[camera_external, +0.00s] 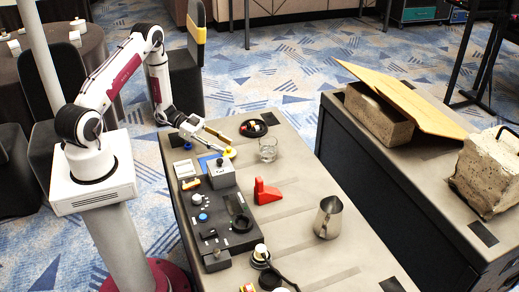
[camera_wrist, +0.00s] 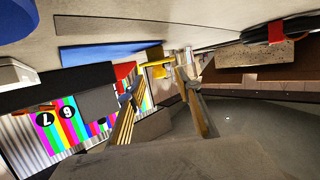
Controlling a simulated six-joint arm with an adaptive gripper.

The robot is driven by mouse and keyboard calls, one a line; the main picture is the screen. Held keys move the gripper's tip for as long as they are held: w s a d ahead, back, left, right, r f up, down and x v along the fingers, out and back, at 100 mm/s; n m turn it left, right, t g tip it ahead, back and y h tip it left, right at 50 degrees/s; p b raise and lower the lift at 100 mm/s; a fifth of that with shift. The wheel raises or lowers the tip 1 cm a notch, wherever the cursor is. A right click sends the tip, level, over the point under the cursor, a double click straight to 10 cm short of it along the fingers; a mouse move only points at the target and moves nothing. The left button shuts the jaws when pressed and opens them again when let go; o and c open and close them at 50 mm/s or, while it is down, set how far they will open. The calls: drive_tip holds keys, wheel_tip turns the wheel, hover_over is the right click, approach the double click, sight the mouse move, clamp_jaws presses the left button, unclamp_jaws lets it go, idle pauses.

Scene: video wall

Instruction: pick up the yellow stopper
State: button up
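The yellow stopper (camera_external: 230,152) is a small yellow piece near the far end of the grey table, just by my fingertips in the external view. In the wrist view the yellow stopper (camera_wrist: 162,71) shows near and a little beyond the gap between the fingertips. My gripper (camera_external: 215,143) is low over the table top and reaches toward the stopper. In the wrist view my gripper (camera_wrist: 163,90) has its two fingers apart, with nothing held between them. I cannot tell whether a finger touches the stopper.
A glass (camera_external: 268,149) and a black bowl (camera_external: 253,128) stand close to the right of the stopper. A grey box (camera_external: 221,174), a red piece (camera_external: 266,192) and a metal pitcher (camera_external: 328,217) stand nearer.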

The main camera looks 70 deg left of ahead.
drive_tip(key=shift+w+d+f, duration=0.15)
drive_tip(key=shift+w+d, duration=0.2)
idle(0.3)
drive_tip(key=c, duration=0.9)
